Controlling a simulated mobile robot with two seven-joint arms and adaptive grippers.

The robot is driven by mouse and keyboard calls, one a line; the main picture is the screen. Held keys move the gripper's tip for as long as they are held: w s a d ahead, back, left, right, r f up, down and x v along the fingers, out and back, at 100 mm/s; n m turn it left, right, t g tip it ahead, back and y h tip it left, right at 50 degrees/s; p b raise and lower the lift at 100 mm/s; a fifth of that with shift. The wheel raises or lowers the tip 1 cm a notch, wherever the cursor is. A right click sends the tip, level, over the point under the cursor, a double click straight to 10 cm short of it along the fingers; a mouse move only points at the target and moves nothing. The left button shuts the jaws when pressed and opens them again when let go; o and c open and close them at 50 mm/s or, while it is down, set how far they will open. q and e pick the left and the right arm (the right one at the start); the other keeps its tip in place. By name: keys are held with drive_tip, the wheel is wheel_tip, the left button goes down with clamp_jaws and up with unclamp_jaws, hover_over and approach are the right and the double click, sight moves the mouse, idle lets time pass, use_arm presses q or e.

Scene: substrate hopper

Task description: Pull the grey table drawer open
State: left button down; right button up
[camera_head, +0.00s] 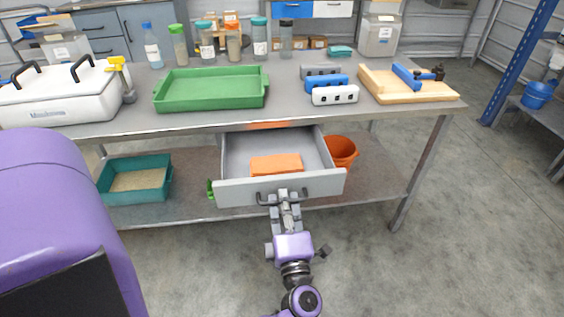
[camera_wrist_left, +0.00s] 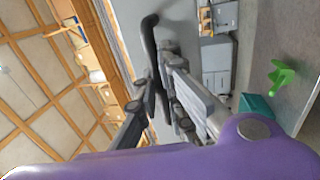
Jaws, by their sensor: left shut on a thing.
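The grey table drawer (camera_head: 232,192) stands open under the workbench, with an orange folded cloth or flat block (camera_head: 276,164) inside. Its dark bar handle (camera_head: 261,198) is on the middle of the front panel. My left gripper (camera_head: 285,196) is at the handle, shut on it from the front. In the left wrist view the dark handle (camera_wrist_left: 149,35) runs between the fingers of my left gripper (camera_wrist_left: 163,75). The fingers hide part of the handle. My right gripper is not in view.
The workbench (camera_head: 190,121) holds a green tray (camera_head: 210,101), a white box (camera_head: 60,107), bottles and a wooden board (camera_head: 430,96). A teal bin (camera_head: 110,192) and an orange bucket (camera_head: 343,150) are on the lower shelf. Floor (camera_head: 450,250) to the right is clear.

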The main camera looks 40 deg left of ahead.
use_arm(q)
drive_tip(key=shift+s+d, duration=0.25)
drive_tip(key=shift+d, duration=0.05)
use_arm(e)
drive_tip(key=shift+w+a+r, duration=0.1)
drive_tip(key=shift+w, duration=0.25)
use_arm(q)
drive_tip(key=c, duration=2.2)
unclamp_jaws()
drive_tip(key=shift+o, duration=0.4)
drive_tip(key=v, duration=0.7)
drive_tip(key=shift+s+d, duration=0.2)
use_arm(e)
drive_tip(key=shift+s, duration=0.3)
